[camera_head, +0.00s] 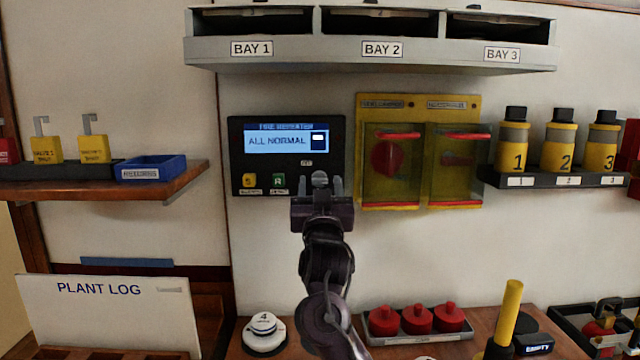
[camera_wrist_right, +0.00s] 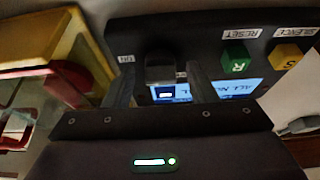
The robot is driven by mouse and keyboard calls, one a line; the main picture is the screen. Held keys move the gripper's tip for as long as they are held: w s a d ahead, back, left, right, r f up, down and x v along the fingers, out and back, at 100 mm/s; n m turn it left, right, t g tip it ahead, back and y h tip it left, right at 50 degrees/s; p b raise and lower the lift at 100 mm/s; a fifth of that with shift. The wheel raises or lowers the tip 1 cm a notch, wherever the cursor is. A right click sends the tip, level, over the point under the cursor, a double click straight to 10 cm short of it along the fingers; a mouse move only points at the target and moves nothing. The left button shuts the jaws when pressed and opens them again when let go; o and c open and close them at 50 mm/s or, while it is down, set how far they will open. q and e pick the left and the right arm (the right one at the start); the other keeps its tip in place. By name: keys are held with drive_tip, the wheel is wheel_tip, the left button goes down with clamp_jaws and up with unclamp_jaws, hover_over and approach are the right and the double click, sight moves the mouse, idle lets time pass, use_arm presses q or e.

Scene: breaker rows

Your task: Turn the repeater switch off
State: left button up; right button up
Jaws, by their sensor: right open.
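The fire repeater panel (camera_head: 236,150) is a black box on the wall with a lit screen (camera_head: 275,142) reading ALL NORMAL. The repeater switch (camera_head: 320,178) is a grey knob at the panel's lower right. In the right wrist view the switch (camera_wrist_right: 160,68) is a dark block, with a label reading ON beside it. My right gripper (camera_head: 323,186) is in front of the panel's lower right corner. Its open fingers (camera_wrist_right: 160,88) stand on either side of the switch, with gaps visible; contact cannot be told. My left gripper is not in view.
Yellow and green buttons (camera_head: 278,181) sit left of the switch. A yellow board (camera_head: 418,101) with two clear covers (camera_head: 392,165) is close on the right. Shelves flank the panel, and a bay rack (camera_head: 300,50) hangs above. Red knobs (camera_head: 417,318) stand on the bench below.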

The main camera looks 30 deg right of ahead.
drive_tip(key=shift+w+r, duration=0.1)
drive_tip(key=c, duration=1)
drive_tip(key=shift+o, duration=0.2)
